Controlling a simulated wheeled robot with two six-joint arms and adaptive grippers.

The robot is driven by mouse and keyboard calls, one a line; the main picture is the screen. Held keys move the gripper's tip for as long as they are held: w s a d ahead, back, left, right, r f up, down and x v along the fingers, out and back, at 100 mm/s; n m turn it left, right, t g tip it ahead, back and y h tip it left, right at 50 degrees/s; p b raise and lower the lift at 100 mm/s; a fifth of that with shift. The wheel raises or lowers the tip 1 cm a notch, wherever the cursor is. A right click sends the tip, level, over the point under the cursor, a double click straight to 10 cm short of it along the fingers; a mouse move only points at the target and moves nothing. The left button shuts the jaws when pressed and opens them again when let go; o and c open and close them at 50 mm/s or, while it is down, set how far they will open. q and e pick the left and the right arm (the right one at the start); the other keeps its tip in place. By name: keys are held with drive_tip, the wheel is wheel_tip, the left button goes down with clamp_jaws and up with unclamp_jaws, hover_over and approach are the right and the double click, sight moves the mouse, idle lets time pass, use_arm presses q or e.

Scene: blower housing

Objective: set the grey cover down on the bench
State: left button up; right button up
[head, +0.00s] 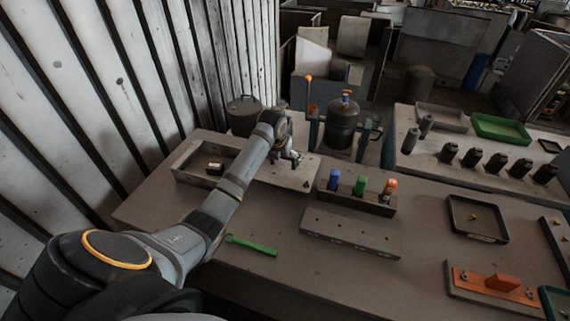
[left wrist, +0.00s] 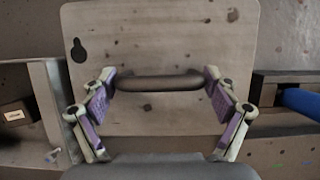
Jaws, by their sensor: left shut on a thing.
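The grey cover (head: 290,178) is a flat, spotted plate with rounded corners and a keyhole-shaped slot, seen in the head view at the back left of the bench (head: 275,212). In the left wrist view the cover (left wrist: 150,32) fills the middle, with a dark bar handle (left wrist: 158,83) across it. My left gripper (head: 291,158) is shut on this handle, one finger at each end. The plate lies about level, close over the bench top; I cannot tell whether it touches. My right gripper is not in view.
A shallow tray (head: 187,157) with a small box is left of the cover. A rack (head: 372,203) with blue, green and orange-topped items stands to its right. A dark housing (head: 341,127) stands behind. A green wrench (head: 250,245) lies in front, with bare bench around it.

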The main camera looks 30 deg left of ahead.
sight(284, 164)
use_arm(q)
drive_tip(key=shift+w+a+f, duration=0.1)
drive_tip(key=shift+w+f, duration=0.4)
drive_tip(key=shift+f, duration=0.15)
drive_tip(key=shift+w+f, duration=0.15)
drive_tip(key=shift+f, duration=0.15)
wheel_tip(284, 164, down, 2)
drive_tip(key=shift+f+p, duration=0.2)
drive_tip(key=shift+p, duration=0.55)
drive_tip(key=shift+f, duration=0.35)
drive_tip(key=o, duration=1.1)
drive_tip(key=shift+c, duration=0.2)
drive_tip(key=shift+r, duration=0.1)
